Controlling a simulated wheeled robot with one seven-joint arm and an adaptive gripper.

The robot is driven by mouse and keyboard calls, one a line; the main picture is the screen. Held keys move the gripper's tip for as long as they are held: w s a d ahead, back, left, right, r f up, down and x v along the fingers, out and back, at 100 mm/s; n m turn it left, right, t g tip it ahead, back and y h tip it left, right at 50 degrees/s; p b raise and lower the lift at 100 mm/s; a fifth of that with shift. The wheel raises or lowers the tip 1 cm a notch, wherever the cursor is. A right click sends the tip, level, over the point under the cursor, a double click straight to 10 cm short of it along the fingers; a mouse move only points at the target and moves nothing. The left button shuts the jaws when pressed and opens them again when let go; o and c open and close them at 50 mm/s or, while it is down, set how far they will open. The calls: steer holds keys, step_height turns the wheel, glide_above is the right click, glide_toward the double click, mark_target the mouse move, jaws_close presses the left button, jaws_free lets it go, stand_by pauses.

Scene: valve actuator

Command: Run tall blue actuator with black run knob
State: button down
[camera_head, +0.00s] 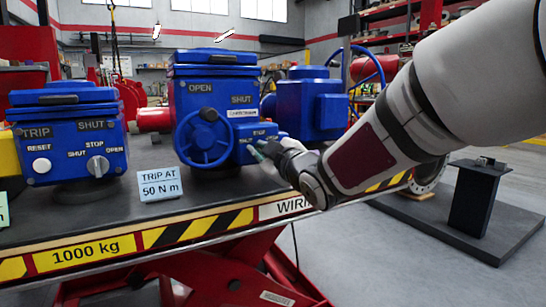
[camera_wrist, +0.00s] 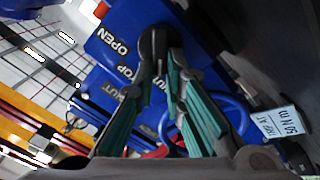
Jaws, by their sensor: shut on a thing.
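The tall blue actuator (camera_head: 213,72) stands mid-table, with OPEN and SHUT labels above and a blue handwheel (camera_head: 204,138) on its front. A small control box with STOP lettering juts out at its lower right. My gripper (camera_head: 262,150) reaches this box from the right and hides its front. In the wrist view my gripper (camera_wrist: 162,72) has its two teal-padded fingers closed on the black run knob (camera_wrist: 154,42). OPEN, STOP and SHUT lettering shows on the box (camera_wrist: 110,50) beside it. The knob's exact setting cannot be told.
A shorter blue actuator (camera_head: 66,110) with a white RESET button and grey selector stands at left. A "TRIP AT 50 N m" card (camera_head: 160,184) stands in front. Another blue unit (camera_head: 309,105) is behind at right. The black tabletop (camera_head: 100,213) has a striped front edge.

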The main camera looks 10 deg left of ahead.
stand_by(0.4)
steer(key=c, duration=1.7)
jaws_free()
steer(key=shift+o, duration=0.2)
steer(key=v, duration=1.2)
steer(key=shift+d, duration=0.1)
